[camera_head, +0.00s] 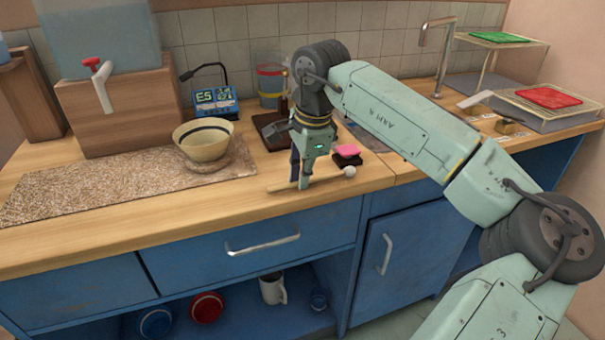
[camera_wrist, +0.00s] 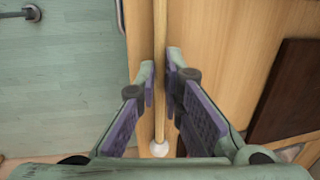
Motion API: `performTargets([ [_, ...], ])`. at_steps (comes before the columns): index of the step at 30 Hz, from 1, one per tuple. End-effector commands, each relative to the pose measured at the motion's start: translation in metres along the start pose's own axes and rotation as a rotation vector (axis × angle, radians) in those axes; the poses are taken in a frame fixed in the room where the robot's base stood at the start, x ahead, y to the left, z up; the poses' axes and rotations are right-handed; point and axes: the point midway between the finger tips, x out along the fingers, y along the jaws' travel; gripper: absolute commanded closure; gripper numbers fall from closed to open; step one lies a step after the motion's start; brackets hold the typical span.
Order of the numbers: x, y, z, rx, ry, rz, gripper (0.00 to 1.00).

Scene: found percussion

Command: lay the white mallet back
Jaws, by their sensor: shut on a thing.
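The white mallet has a pale wooden stick and a round white head (camera_head: 350,171). It lies level over the front part of the wooden counter (camera_head: 230,205), with its head to the right. In the wrist view the stick (camera_wrist: 160,40) runs between the two fingers, and the white head (camera_wrist: 159,149) is near the palm side. My gripper (camera_head: 304,183) points down and is shut on the stick; it also shows in the wrist view (camera_wrist: 160,88). I cannot tell whether the mallet touches the counter.
A pink sponge (camera_head: 347,151) on a dark block sits just behind the mallet head. A dark board (camera_head: 268,132) lies behind my gripper. A bowl (camera_head: 202,138) stands on a speckled mat (camera_head: 110,186) to the left. The counter's front edge is close.

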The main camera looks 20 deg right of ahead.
Motion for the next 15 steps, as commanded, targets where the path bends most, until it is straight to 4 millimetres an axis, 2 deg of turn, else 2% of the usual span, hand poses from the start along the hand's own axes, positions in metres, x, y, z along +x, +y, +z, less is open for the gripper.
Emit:
performTargets([
  [15,0.0063,0.0013,-0.0003,0.000,0.000,0.001,1.00],
])
